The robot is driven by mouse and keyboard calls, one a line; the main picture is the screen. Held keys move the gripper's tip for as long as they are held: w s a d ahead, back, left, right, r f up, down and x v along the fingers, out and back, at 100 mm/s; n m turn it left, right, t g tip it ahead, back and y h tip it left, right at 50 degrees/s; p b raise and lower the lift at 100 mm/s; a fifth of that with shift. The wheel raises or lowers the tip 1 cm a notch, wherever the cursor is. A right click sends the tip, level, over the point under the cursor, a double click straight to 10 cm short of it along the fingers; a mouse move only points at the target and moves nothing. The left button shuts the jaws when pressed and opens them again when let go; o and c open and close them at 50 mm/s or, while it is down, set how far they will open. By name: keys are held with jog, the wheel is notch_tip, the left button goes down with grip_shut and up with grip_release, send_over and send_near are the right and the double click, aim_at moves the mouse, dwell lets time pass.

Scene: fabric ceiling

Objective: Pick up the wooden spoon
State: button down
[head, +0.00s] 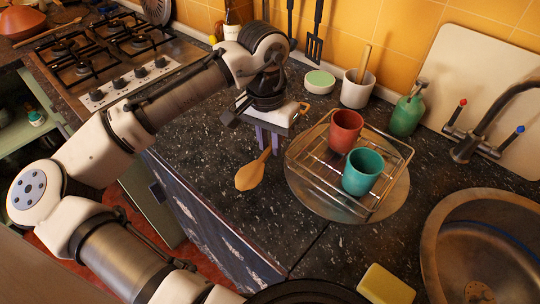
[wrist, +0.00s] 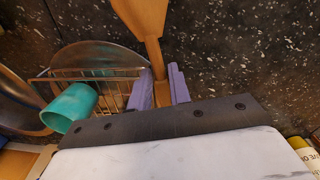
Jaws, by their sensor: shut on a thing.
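The wooden spoon (head: 251,174) is light orange-brown, with its bowl hanging down toward the front of the dark speckled counter in the head view. My gripper (head: 267,143) has its purple fingers shut on the spoon's handle. In the wrist view the spoon (wrist: 144,22) runs up from between the fingers of my gripper (wrist: 160,90), with the bowl cut off at the top edge. I cannot tell for certain how far the spoon is above the counter.
A wire rack (head: 322,178) with a red cup (head: 345,131) and a teal cup (head: 362,171) stands just right of the gripper. A green bottle (head: 407,115), white pot (head: 357,90) and sink (head: 485,245) lie farther right. The counter front (head: 240,215) is clear.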

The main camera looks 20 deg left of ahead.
aim_at(270, 146)
notch_tip(270, 146, up, 22)
jog(key=shift+f, duration=0.25)
jog(key=shift+b, duration=0.3)
